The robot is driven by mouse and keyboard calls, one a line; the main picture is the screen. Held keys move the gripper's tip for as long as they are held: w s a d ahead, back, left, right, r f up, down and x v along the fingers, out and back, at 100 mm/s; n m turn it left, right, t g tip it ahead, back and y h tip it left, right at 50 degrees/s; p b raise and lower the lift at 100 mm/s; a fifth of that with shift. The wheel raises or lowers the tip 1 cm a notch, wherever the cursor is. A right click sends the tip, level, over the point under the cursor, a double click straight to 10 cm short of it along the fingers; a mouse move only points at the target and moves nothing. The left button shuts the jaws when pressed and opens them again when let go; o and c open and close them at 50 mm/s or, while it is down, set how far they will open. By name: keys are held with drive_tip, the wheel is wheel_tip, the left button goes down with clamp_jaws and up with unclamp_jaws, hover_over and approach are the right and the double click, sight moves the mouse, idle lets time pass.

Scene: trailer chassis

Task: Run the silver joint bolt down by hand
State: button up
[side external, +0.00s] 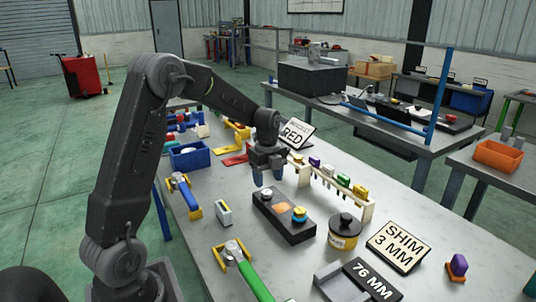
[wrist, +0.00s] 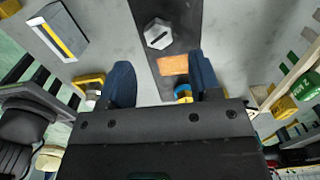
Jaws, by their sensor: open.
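The silver joint bolt (wrist: 158,33) has a hex head with a dark slot across it. It sits on a long black block (side external: 287,228); in the side view the bolt (side external: 267,193) shows at the block's far left end. My gripper (wrist: 162,75) is open with nothing between its blue fingers. In the side view my gripper (side external: 268,178) hangs just above that end of the block. In the wrist view the bolt lies beyond the fingertips, not between them. How far its shank is in is hidden.
On the same block are an orange patch (side external: 282,208) and a yellow-and-blue knob (side external: 299,214), partly hidden by a finger in the wrist view. A cream rack (side external: 366,209) with coloured pieces stands close at the right.

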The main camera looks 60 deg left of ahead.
sight(268, 193)
wheel_tip(268, 193, up, 10)
idle(0.3)
drive_tip(key=s+d+r+n+t, duration=0.1)
drive_tip(key=s+d+r+n, duration=0.25)
drive_tip(key=d, duration=0.25)
drive_tip(key=s+d+r+n+t, duration=0.1)
drive_tip(key=s+d+r+n, duration=0.1)
drive_tip(key=s+d+n, duration=0.3)
drive_tip(key=s+d+f+n+t, duration=0.3)
drive_tip(key=s+d+n, duration=0.6)
drive_tip(key=s, duration=0.3)
drive_tip(key=shift+s+d+t, duration=0.2)
drive_tip(key=shift+d+t, duration=0.1)
drive_tip(key=shift+d, duration=0.05)
